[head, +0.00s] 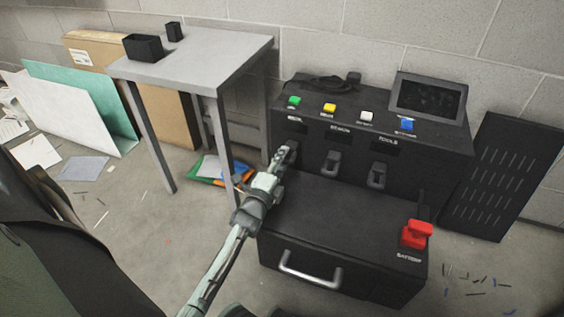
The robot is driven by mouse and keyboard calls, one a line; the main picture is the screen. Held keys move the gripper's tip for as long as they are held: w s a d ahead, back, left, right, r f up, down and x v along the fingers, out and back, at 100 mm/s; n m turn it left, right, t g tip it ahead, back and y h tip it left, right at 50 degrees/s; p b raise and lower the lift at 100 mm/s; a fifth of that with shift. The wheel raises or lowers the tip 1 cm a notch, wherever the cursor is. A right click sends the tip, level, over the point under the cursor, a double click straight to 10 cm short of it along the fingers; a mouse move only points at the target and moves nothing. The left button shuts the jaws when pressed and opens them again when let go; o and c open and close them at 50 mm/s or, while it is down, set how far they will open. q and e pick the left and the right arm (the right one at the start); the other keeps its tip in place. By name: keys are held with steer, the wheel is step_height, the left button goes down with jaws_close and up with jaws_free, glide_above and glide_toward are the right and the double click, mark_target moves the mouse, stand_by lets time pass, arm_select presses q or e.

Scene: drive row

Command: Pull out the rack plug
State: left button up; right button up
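The black rack (440,165) stands against the wall, with colored buttons on its top and a row of small labelled panels on its front. Two grey plug-like handles show on that front, one in the middle (332,163) and one under the "TOOLS" label (377,176). My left gripper (287,152) is at the front's leftmost position and covers whatever is there. I cannot tell if its fingers are open or closed on a plug. A red plug-like block (416,234) sits on the lower box by the "BATTERY" label. My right gripper is not in view.
A lower black box (345,225) with a silver handle (310,270) juts out in front of the rack. A grey table (200,62) stands to the left, with colored folders (215,170) below. A black slotted panel (502,175) leans at right.

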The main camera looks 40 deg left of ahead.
arm_select(q)
steer(key=shift+c, duration=0.4)
jaws_close()
steer(key=shift+f+p+v, duration=0.1)
steer(key=shift+p+v, duration=0.25)
steer(key=shift+v, duration=0.3)
steer(key=shift+f+p+v, duration=0.15)
steer(key=shift+p+v, duration=0.2)
steer(key=shift+v, duration=0.35)
jaws_free()
steer(key=shift+o, duration=0.4)
steer(key=shift+r, duration=0.1)
steer(key=shift+r, duration=0.1)
